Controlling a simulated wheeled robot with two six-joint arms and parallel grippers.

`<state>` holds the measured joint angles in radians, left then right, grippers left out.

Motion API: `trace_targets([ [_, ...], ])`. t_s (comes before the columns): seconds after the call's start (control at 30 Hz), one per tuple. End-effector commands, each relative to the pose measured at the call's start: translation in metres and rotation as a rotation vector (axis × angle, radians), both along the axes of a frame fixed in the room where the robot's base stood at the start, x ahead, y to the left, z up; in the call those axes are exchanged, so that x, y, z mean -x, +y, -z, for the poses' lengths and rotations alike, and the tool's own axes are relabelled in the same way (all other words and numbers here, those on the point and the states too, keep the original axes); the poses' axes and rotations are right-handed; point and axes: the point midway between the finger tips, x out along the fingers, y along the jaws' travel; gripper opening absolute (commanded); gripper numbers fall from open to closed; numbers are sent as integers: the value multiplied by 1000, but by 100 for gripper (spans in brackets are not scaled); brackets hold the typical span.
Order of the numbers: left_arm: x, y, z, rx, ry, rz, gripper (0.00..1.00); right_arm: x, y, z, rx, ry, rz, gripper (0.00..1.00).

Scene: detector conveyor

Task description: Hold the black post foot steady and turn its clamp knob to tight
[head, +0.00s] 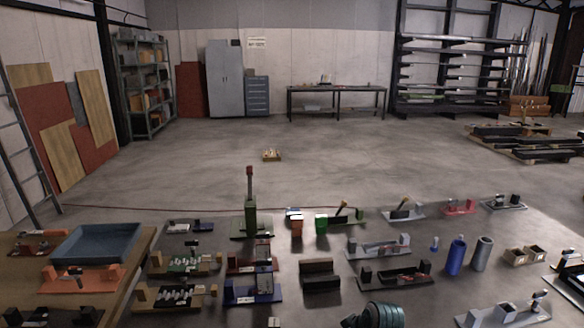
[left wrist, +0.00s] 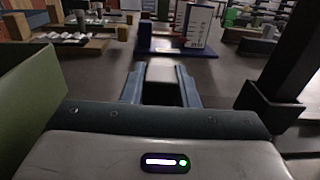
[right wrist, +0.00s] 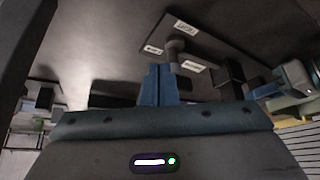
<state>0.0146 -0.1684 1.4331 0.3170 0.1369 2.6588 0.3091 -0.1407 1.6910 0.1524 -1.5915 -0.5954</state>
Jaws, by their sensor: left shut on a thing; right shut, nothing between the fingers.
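In the right wrist view a black plate (right wrist: 215,47) carries white labels, one seeming to read TIGHT, and a grey knob (right wrist: 175,46) stands on it. I take this as the post foot with its clamp knob. My right gripper (right wrist: 158,68) is shut and empty. Its fingertips are just short of the knob; contact cannot be told. In the left wrist view my left gripper (left wrist: 160,72) is shut on a dark block with a pale top (left wrist: 160,76). Whether this block belongs to the post foot cannot be told. A pale-topped block (head: 274,322) shows at the head view's bottom edge.
A blue board with a white panel (left wrist: 180,32) stands ahead of my left gripper. A dark upright and box-like base (left wrist: 270,108) are at its right. A blue tray (head: 97,243) is left.

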Motion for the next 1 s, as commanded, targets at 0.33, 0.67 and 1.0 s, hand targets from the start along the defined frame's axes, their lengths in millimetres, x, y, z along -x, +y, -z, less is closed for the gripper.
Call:
trace_targets([
  [0.33,0,0,0,0,1,0,0,-2,4,0,-1,0,0,0],
  [0.67,0,0,0,0,1,0,0,-4,7,0,0,0,0,0],
  [1.0,0,0,0,0,1,0,0,-6,10,0,0,0,0,0],
])
